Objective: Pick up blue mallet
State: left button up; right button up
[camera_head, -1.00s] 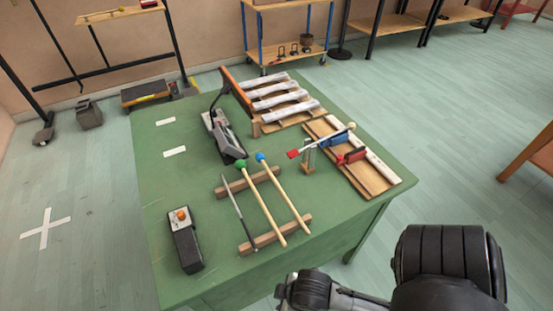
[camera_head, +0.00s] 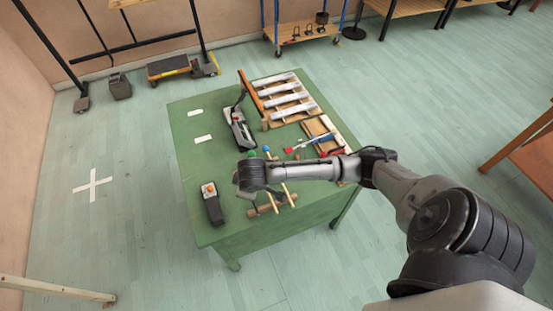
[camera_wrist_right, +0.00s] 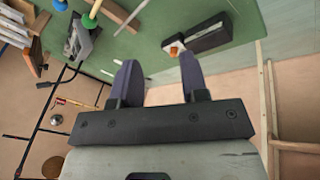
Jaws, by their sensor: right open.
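The blue mallet has a round blue head (camera_head: 266,149) and a pale wooden stick. It lies on a low wooden rack on the green table, to the right of a green-headed mallet (camera_head: 252,153). My right arm crosses above and hides part of both sticks. A bit of blue at the top left of the right wrist view (camera_wrist_right: 60,4) looks like the blue head. The green head (camera_wrist_right: 89,21) also shows there. My right gripper (camera_wrist_right: 159,73) is open and empty above the table, away from both heads. Its fingers are hidden in the head view. My left gripper is out of view.
On the green table (camera_head: 190,160) stand a black box with an orange button (camera_head: 213,204), a grey-black device (camera_head: 238,128), metal bars on a wooden frame (camera_head: 285,97) and a wooden board with red and blue clamps (camera_head: 321,140).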

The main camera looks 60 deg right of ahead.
jog(key=d+m+g+p, duration=0.1)
jog(key=d+m+g, duration=0.3)
jog(key=d, duration=0.6)
jog(key=shift+s+d+f+m+g+b, duration=0.25)
jog(key=shift+s+d+f+m, duration=0.7)
jog(key=shift+f, duration=1.7)
jog(key=shift+s+d+f+m+b, duration=0.45)
jog(key=shift+f+m, duration=0.95)
jog(key=shift+f, duration=1.2)
jog(key=shift+s+d+f+m+g+b, duration=0.2)
jog(key=shift+s+d+f+m, duration=0.6)
jog(key=shift+f, duration=1.85)
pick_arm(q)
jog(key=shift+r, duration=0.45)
pick_arm(e)
jog(key=shift+a+m, duration=0.25)
jog(key=shift+m, duration=0.1)
jog(key=shift+c, duration=0.5)
grip_shut()
